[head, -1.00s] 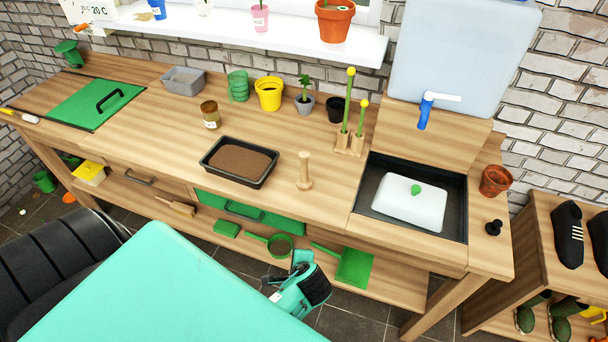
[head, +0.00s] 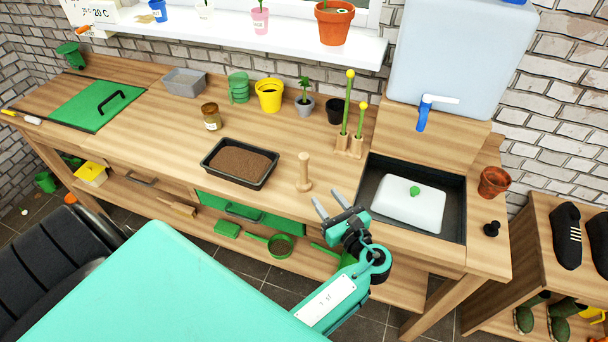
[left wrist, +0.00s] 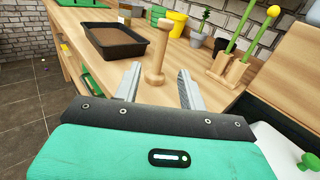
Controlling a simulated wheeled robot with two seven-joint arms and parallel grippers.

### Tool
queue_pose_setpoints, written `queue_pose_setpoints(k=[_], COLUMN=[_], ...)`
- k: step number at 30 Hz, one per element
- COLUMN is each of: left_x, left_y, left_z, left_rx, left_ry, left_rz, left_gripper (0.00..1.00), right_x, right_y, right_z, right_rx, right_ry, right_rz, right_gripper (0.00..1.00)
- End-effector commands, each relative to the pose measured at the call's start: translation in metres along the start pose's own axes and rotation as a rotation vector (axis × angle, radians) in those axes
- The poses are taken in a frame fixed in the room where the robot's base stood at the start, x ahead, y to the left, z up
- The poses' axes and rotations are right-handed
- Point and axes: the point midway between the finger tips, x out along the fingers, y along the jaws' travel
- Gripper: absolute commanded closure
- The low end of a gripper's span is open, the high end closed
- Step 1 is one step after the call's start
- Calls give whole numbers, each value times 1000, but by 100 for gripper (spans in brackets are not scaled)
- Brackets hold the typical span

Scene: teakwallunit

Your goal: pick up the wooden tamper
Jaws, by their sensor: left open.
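The wooden tamper (head: 304,173) stands upright on the wooden bench, just right of the soil tray. It also shows in the left wrist view (left wrist: 157,58), between and beyond my fingers. My left gripper (head: 328,204) is open and empty at the bench's front edge, to the right of and nearer than the tamper. In the left wrist view my left gripper's fingers (left wrist: 158,85) are spread apart, pointing towards the tamper without visible contact. My right gripper is not in view.
A black soil tray (head: 268,179) stands left of the tamper. A wooden holder (head: 350,146) with green sticks stands behind it to the right, and a sink (head: 455,215) lies to the right. A glass jar (head: 211,117) stands further back. The bench around the tamper is clear.

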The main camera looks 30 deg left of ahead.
Motion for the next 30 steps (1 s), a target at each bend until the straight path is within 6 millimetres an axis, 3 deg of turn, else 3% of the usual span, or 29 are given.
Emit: queue_pose_setpoints(k=[5,12,20,30], left_x=[20,67,88,132], left_y=[-4,-4,-3,-4], left_z=[7,8,6,5], left_rx=[27,25,23,23], left_ry=[-23,-21,-19,-18], left_rz=[-2,-2,-2,-2], left_gripper=[58,58,58,58], right_x=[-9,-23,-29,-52], right_y=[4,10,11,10], right_z=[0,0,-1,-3], right_rx=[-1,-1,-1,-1], right_ry=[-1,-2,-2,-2], right_rz=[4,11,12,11], right_gripper=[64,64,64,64])
